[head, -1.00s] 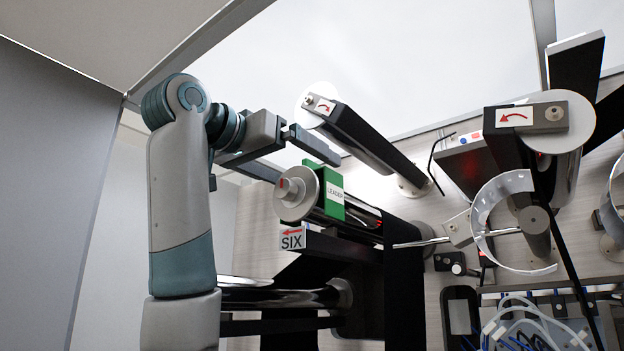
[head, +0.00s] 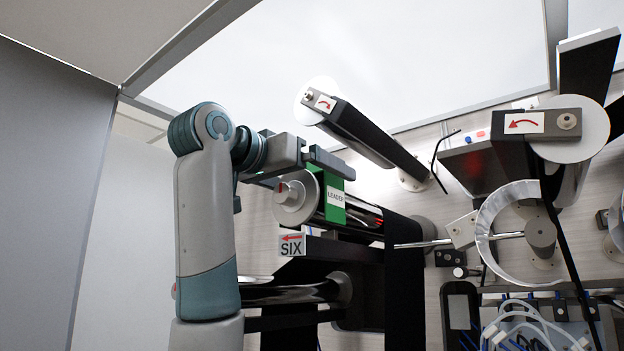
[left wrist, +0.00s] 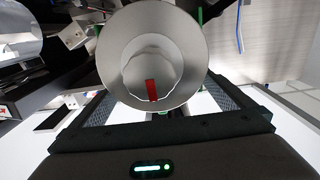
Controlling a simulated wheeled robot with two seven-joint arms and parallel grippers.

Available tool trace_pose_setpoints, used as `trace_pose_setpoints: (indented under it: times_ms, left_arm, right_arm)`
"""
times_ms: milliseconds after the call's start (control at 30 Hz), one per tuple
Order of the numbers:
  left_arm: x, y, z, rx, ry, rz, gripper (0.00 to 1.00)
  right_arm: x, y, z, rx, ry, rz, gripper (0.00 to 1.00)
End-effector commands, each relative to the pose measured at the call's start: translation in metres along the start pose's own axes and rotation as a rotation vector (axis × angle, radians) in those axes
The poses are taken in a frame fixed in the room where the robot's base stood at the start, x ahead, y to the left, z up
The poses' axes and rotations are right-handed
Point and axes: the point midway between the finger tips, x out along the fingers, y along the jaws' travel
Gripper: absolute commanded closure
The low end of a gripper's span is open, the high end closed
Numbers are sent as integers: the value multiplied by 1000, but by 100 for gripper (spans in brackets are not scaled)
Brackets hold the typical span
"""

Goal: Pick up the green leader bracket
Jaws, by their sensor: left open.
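The green leader bracket (head: 335,205) with a white "LEADER" label sits on the roller marked SIX, just behind the round end disc (head: 296,198). My left gripper (head: 318,168) is open at the bracket's upper part; one finger passes across its top, and the other is largely hidden behind the disc. In the left wrist view, the disc (left wrist: 152,55) with a red mark lies between the two spread fingers. Only thin green edges of the bracket (left wrist: 200,16) show beyond it. Whether the fingers touch the bracket is unclear. My right gripper is not in view.
A SIX sign (head: 292,245) is below the disc. An upper roller arm (head: 365,138) with a white disc lies up and right of the gripper. Black web (head: 403,270) hangs right of the bracket. More rollers and cables fill the right side.

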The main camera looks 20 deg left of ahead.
Motion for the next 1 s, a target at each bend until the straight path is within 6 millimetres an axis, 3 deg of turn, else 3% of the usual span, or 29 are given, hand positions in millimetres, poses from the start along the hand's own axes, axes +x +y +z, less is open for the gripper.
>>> trace_pose_setpoints:
  times_ms: [500,700,1000]
  left_arm:
    - [2,0,1,0,0,-1,0]
    - [2,0,0,0,0,-1,42]
    - [2,0,0,0,1,-1,42]
  right_arm:
    - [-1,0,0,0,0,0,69]
    - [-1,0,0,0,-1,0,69]
    - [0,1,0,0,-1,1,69]
